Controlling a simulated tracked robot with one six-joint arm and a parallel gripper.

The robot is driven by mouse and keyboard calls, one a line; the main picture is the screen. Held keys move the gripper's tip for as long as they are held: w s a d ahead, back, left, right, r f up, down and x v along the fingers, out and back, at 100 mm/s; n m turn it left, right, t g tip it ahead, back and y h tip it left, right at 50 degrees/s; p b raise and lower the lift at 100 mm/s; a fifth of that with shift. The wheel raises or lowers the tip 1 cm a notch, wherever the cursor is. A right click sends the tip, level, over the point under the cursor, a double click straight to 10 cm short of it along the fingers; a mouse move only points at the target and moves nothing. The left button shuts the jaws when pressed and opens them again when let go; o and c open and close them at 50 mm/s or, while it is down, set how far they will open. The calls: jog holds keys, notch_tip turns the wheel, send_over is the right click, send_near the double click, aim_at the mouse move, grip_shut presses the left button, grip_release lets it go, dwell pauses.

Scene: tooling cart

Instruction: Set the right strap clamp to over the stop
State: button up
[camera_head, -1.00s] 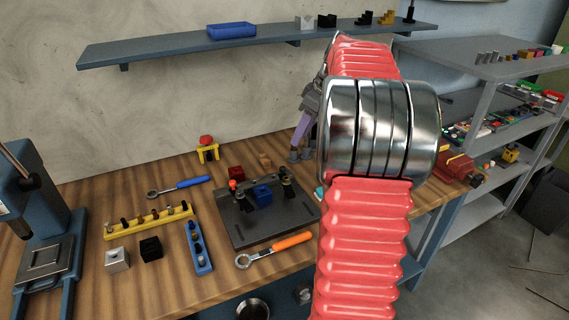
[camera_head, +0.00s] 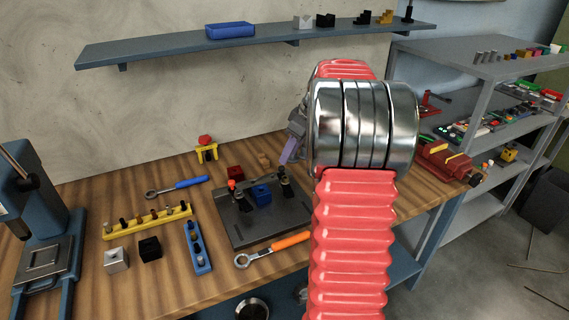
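A dark fixture plate (camera_head: 250,228) lies on the wooden bench, with a blue block (camera_head: 261,194) on it. A left clamp (camera_head: 237,189) with an orange-red top stands beside the block. The right strap clamp (camera_head: 285,187) is a dark piece at the block's right, partly covered from above. My gripper (camera_head: 284,166), with a purple part, points down at this clamp, close to its top. Whether it touches the clamp, and whether its fingers are open, cannot be made out. The stop cannot be told apart at this size.
My red and metal arm hides the bench right of the plate. An orange-handled wrench (camera_head: 272,249) lies in front, and a blue rack (camera_head: 198,247) and yellow rack (camera_head: 147,222) lie left. A dark red block (camera_head: 235,173) sits behind. A red vise (camera_head: 447,163) is at right.

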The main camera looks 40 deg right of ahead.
aim_at(282, 167)
jog(key=shift+x, duration=2.8)
grip_shut()
